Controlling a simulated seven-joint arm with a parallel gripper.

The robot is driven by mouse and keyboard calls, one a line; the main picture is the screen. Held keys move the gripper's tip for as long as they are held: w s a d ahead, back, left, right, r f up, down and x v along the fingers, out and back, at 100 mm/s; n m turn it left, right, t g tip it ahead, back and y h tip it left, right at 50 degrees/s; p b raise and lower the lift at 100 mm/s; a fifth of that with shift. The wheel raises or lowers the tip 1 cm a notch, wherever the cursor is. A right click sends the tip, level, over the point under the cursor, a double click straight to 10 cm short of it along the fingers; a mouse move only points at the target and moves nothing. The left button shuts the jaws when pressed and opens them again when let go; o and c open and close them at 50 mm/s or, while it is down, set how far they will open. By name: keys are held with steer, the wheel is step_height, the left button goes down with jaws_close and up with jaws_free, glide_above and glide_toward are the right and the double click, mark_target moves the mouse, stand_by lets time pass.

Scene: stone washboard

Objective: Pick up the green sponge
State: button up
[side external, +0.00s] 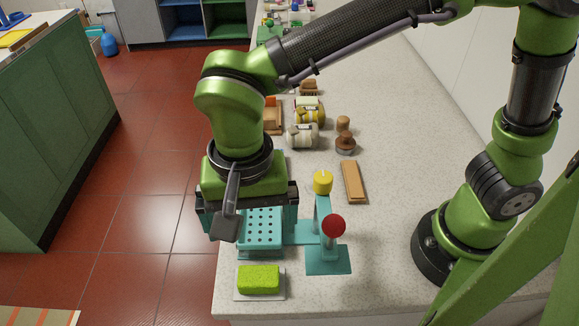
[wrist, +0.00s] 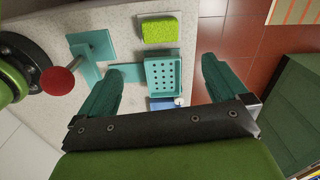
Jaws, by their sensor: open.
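The green sponge (side external: 259,280) is a bright yellow-green block lying flat on a pale square plate (side external: 239,297) near the counter's front edge. In the wrist view the sponge (wrist: 158,31) sits at the top centre, beyond the fingertips. My gripper (wrist: 160,80) is open and empty, with its two teal fingers spread either side of a teal perforated tray. In the side view my gripper (side external: 247,222) is above and around that tray, farther back than the sponge and apart from it. Its fingers partly merge with the teal tray there.
The teal perforated tray (side external: 260,227) stands directly behind the sponge. A teal stand with a red knob (side external: 334,225) and a yellow-topped post (side external: 323,183) are to its right. A wooden block (side external: 354,182) and brushes lie farther back. The counter right of the sponge is clear.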

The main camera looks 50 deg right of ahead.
steer(key=m, duration=0.1)
glide_above(258, 275)
steer(key=f, duration=1.1)
steer(key=shift+s+d+f, duration=0.1)
steer(key=shift+d+f, duration=0.15)
steer(key=shift+a+f, duration=0.15)
steer(key=shift+f, duration=1.2)
steer(key=shift+a+f, duration=0.1)
steer(key=shift+f, duration=1.2)
steer(key=c, duration=1)
steer(key=shift+o, duration=0.2)
steer(key=shift+r, duration=0.2)
step_height(258, 275, up, 10)
steer(key=shift+f, duration=0.1)
